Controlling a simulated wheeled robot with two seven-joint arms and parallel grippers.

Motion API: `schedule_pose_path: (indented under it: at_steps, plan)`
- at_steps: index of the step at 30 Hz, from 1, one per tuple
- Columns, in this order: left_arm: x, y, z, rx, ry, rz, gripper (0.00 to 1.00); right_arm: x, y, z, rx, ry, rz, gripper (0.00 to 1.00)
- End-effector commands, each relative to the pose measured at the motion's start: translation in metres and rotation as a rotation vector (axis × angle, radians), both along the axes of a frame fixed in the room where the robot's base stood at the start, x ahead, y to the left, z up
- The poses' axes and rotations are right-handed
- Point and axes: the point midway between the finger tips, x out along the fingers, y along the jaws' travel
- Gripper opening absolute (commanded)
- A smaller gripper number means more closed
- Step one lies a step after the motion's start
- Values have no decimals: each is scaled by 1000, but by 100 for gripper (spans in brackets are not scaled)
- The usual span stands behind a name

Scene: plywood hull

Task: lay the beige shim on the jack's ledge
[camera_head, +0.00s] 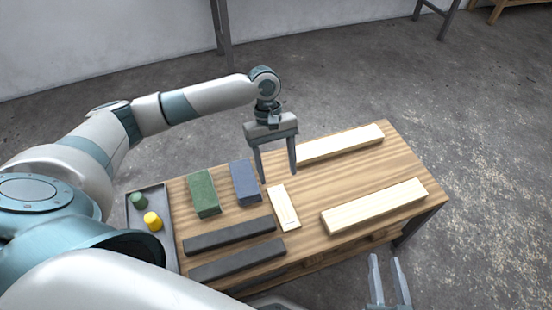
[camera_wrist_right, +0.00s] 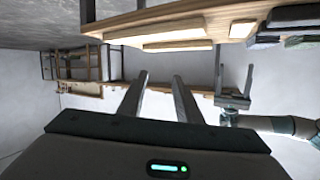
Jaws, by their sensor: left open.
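The beige shim (camera_head: 283,207) appears to be the flat pale piece lying on the wooden table, just right of the blue block (camera_head: 245,181). No jack or ledge can be made out for certain. My left gripper (camera_head: 278,176) is open and empty, pointing down above the table, near the blue block and the shim's far end. It also shows in the right wrist view (camera_wrist_right: 234,80). My right gripper (camera_head: 389,262) is open and empty, low beyond the table's near edge. Its two spread fingers show in its own wrist view (camera_wrist_right: 160,78).
A green block (camera_head: 204,193) stands left of the blue one. Two pale bars (camera_head: 375,207) (camera_head: 341,144) and two dark bars (camera_head: 230,235) (camera_head: 238,260) lie on the table (camera_head: 395,165). A grey tray (camera_head: 161,191) at left holds green and yellow cylinders. Bare wood lies between the pale bars.

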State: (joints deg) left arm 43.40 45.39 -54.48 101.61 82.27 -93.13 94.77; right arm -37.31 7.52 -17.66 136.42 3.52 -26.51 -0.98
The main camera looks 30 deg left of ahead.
Motion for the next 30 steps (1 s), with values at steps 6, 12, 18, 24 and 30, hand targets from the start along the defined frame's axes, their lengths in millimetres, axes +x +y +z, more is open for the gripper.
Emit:
schedule_pose_path:
  at_steps: [6,12,18,24,30]
  plan:
    - [5,5,16,1,0,1,61,-5,-5,-13,-22,81,0,31]
    - [5,6,18,0,0,0,61,-7,-6,-17,-27,99,0,31]
    - [5,6,18,0,0,0,61,-7,-6,-17,-27,99,0,31]
    - [5,6,18,0,0,0,65,-6,-6,-17,-26,98,0,31]
    - [7,3,20,-7,-19,-43,65,-6,-6,-20,-31,107,0,31]
